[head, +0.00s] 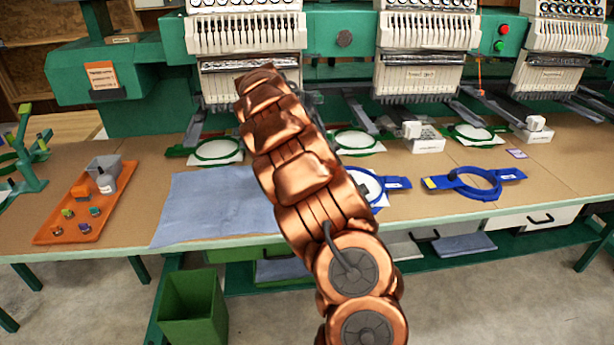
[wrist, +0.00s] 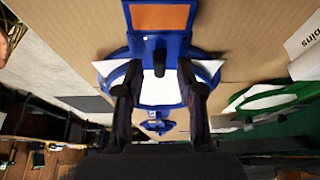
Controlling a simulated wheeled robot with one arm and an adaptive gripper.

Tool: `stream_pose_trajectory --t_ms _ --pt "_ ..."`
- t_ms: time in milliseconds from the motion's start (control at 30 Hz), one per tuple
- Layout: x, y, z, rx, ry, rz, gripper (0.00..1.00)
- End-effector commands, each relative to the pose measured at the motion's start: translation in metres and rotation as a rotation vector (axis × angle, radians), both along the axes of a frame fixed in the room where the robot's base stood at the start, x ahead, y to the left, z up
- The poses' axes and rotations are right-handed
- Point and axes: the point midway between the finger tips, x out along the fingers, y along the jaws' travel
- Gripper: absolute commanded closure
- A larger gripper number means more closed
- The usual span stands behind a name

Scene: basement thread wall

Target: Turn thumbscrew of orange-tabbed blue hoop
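The orange-tabbed blue hoop is close below my gripper in the wrist view, with white fabric (wrist: 160,90) inside its ring. Its orange tab (wrist: 160,17) lies at the top of that view. A dark knob, apparently the thumbscrew (wrist: 159,62), stands between the tab and the fabric. My gripper (wrist: 160,91) is open, its two dark fingers apart on either side of the knob's line. I cannot tell whether either finger touches anything. In the head view, a blue hoop (head: 397,183) shows partly behind my copper arm, which hides my gripper.
A yellow-tabbed blue hoop (head: 475,184) lies to the right on the table. Green hoops (head: 356,140) sit at the machines behind. A blue-grey cloth (head: 205,205) and an orange tray (head: 85,215) lie left. A green bin (head: 192,305) stands on the floor.

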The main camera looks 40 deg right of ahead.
Motion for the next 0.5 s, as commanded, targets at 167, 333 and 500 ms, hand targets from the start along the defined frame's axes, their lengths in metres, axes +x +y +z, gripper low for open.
stream_pose_trajectory --t_ms 167,333,500 --pt "0.006 0.005 0.017 -0.002 -0.003 0.002 0.62" --pt "0.013 0.014 0.042 -0.002 -0.004 0.004 0.62" --pt "0.019 0.021 0.066 -0.001 -0.004 0.004 0.62"
